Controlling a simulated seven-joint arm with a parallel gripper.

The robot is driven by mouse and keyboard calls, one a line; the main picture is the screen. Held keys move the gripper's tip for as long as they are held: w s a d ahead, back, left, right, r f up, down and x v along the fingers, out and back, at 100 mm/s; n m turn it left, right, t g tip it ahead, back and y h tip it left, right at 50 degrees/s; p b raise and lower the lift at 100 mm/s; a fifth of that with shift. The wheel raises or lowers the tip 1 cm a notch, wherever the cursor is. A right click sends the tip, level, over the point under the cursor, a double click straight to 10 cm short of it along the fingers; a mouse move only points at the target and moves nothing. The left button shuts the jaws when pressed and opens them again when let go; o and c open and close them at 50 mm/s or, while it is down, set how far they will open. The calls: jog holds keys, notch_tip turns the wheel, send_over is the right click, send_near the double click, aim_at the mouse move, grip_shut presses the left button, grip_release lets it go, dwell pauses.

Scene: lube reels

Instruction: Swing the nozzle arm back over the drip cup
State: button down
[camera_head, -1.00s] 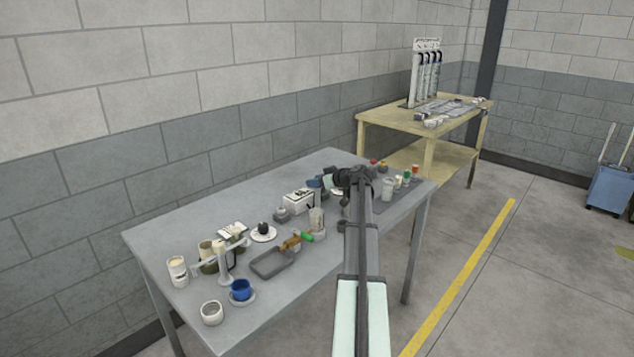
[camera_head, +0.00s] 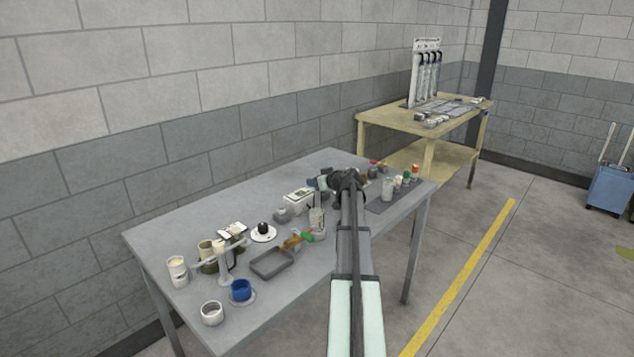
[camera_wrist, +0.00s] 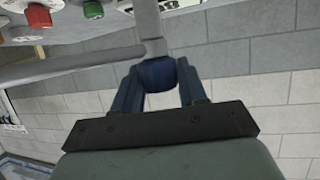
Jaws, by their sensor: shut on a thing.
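My gripper (camera_wrist: 158,98) shows its two dark blue fingers in the wrist view, shut on a dark blue end piece (camera_wrist: 156,73). This piece is joined to a pale grey pipe (camera_wrist: 147,18), likely the nozzle arm, and a second grey bar (camera_wrist: 75,66) runs left from the joint. In the head view my gripper (camera_head: 345,181) is over the right part of the grey table and hides most of what it holds. I cannot tell which vessel is the drip cup.
The grey table (camera_head: 185,226) carries a dark tray (camera_head: 272,263), a white cup (camera_head: 212,313), a clear bottle (camera_head: 316,217) and a white box (camera_head: 299,198). Several small capped containers (camera_head: 405,178) stand at the right. The back strip along the wall is clear.

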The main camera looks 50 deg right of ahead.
jog(key=shift+m+g+h, duration=0.3)
jog(key=shift+m+h, duration=0.7)
jog(key=shift+h, duration=0.1)
jog(key=c, duration=0.7)
grip_release()
jog(key=shift+s, duration=0.1)
jog(key=v, duration=1.3)
jog(key=shift+s+r, duration=0.15)
jog(key=shift+s, duration=0.15)
jog(key=shift+a, duration=0.1)
jog(key=shift+c, duration=0.3)
